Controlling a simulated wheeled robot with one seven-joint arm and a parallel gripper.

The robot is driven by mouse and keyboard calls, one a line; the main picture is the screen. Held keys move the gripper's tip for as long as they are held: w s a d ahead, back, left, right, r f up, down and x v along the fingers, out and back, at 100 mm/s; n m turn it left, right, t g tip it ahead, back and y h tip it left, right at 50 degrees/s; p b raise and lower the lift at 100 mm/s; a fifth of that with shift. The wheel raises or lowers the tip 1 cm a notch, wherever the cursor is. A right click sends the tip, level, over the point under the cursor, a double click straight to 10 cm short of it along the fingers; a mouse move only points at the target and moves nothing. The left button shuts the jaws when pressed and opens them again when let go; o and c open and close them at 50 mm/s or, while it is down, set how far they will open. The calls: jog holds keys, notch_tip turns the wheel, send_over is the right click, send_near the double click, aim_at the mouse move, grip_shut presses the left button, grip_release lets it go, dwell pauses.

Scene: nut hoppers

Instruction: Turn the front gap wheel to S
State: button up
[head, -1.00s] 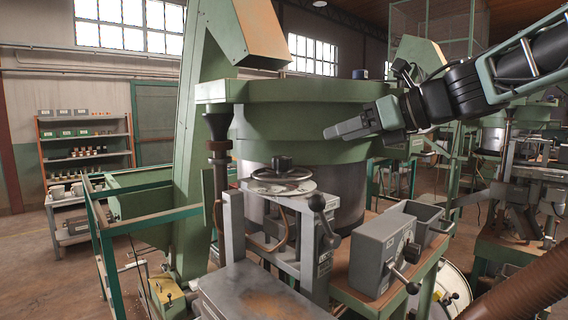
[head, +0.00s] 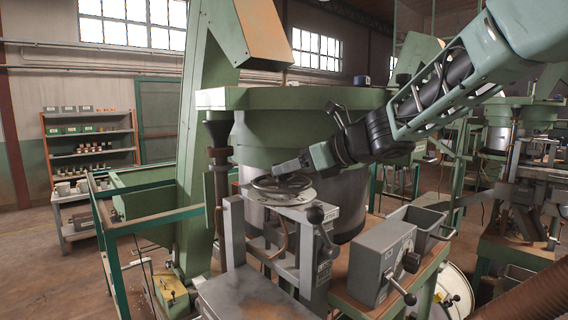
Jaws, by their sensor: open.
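The front gap wheel (head: 268,185) is a dark hand wheel lying flat over a pale round plate. It sits on top of the grey stand in front of the green hopper bowl (head: 300,120). My gripper (head: 281,170) reaches in from the upper right, with its tip at the wheel's back side, over or at the knob. The gripper hides the knob and part of the wheel. I cannot tell whether it touches the wheel. The jaws are open, though the gap between them is hard to see. Marks on the plate are too small to read.
A ball-ended lever (head: 318,218) stands just right of the wheel. A grey control box (head: 381,262) with a handle and an open grey bin (head: 420,225) sit on the right bench. A green rail (head: 150,222) runs at the left.

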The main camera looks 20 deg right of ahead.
jog(key=shift+x, duration=1.55)
jog(key=c, duration=1)
jog(key=shift+o, duration=0.2)
